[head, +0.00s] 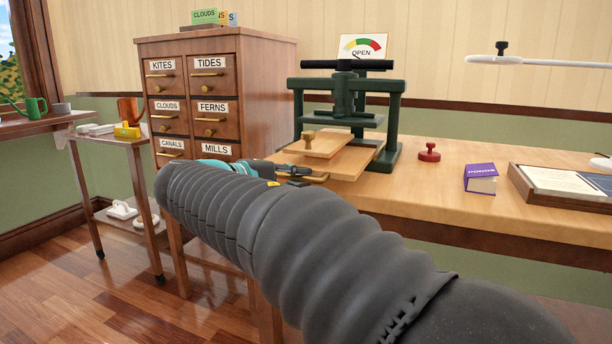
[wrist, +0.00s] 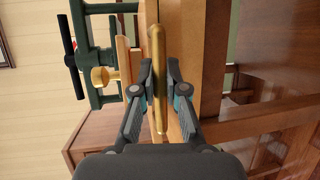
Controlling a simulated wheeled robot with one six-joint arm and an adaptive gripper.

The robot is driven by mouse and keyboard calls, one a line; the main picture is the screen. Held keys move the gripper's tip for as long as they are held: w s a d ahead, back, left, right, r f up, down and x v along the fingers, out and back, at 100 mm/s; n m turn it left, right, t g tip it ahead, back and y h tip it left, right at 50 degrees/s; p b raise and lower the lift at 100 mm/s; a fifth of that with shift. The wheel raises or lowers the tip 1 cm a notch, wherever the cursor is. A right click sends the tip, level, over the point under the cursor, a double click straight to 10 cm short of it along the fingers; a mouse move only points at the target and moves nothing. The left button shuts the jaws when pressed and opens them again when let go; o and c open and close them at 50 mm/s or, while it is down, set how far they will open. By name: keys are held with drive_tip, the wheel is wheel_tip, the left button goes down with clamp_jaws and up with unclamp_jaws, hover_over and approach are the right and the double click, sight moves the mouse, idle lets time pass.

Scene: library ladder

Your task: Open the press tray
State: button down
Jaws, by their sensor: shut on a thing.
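The dark green press (head: 395,120) stands on the wooden worktop, with a dark crossbar on top. Its pale wooden tray (head: 347,164) sits at the base and sticks out in front of the press frame. A smaller board with a brass knob (head: 308,138) lies above the tray. My gripper (head: 298,173) is at the tray's front edge, partly hidden by my arm. In the wrist view, my gripper (wrist: 159,88) has its two fingers on either side of a long brass handle (wrist: 158,45) and is shut on it. The press (wrist: 98,40) shows to the left there.
A red stamp (head: 429,151), a purple box (head: 480,178) and a framed tray (head: 530,195) lie to the right. A small side table (head: 100,140) stands at left.

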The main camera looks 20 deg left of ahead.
drive_tip(key=shift+s+f, duration=0.1)
drive_tip(key=shift+s, duration=0.8)
drive_tip(key=c, duration=1.2)
unclamp_jaws()
drive_tip(key=shift+s+a, duration=0.2)
drive_tip(key=shift+s, duration=0.05)
drive_tip(key=shift+w+d, duration=0.1)
drive_tip(key=v, duration=1.2)
